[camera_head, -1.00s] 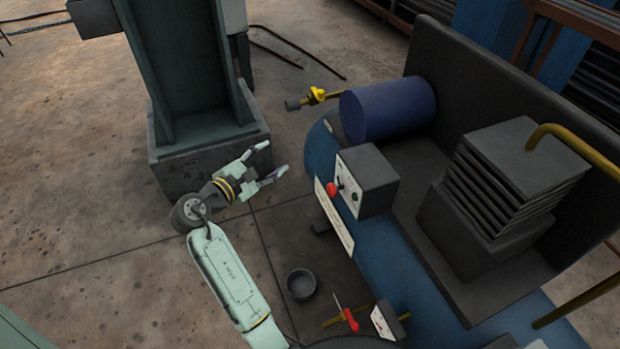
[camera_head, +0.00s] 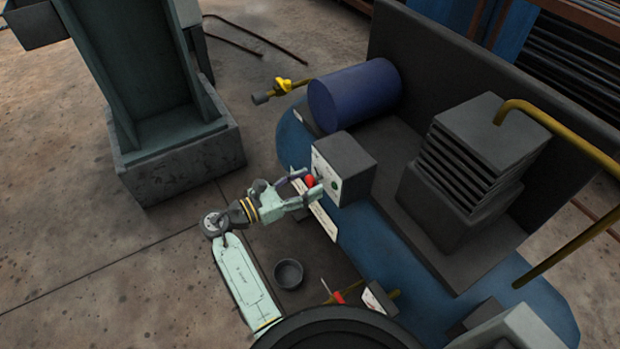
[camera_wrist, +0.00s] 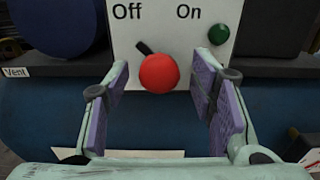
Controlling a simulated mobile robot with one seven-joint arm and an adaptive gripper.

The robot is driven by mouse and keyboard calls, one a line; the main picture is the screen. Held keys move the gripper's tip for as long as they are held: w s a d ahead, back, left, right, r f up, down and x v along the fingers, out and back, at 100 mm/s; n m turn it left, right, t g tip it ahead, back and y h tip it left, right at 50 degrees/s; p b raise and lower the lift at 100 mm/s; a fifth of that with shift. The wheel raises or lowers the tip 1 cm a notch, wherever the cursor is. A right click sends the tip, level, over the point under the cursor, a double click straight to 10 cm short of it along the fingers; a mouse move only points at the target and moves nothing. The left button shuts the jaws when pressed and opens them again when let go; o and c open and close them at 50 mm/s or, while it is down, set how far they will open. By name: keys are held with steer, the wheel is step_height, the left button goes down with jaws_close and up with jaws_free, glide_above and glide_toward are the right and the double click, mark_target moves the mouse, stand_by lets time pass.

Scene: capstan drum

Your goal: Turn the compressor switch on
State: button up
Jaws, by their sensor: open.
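The compressor switch box (camera_head: 349,160) is grey with a white front panel and stands on the blue compressor tank. In the wrist view its panel (camera_wrist: 185,55) reads "Off" at left and "On" at right. A red round knob (camera_wrist: 159,73) sits below the labels, with a small black lever (camera_wrist: 146,49) behind it tilted up-left, toward "Off". A green button or lamp (camera_wrist: 218,34) is at the upper right. My gripper (camera_head: 309,184) is open in front of the panel, its fingers (camera_wrist: 163,95) on either side of the red knob; contact cannot be told.
A blue cylinder (camera_head: 354,96) and a grey finned block (camera_head: 466,150) stand on the compressor. A yellow valve (camera_head: 283,85) sticks out at its left end. A red-handled valve (camera_head: 337,297) and a dark cup (camera_head: 288,273) are below. A grey-green column (camera_head: 180,160) stands left.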

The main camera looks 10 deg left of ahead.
steer(key=shift+w+d, duration=0.5)
steer(key=shift+w, duration=0.05)
steer(key=shift+c, duration=0.5)
steer(key=c, duration=1.1)
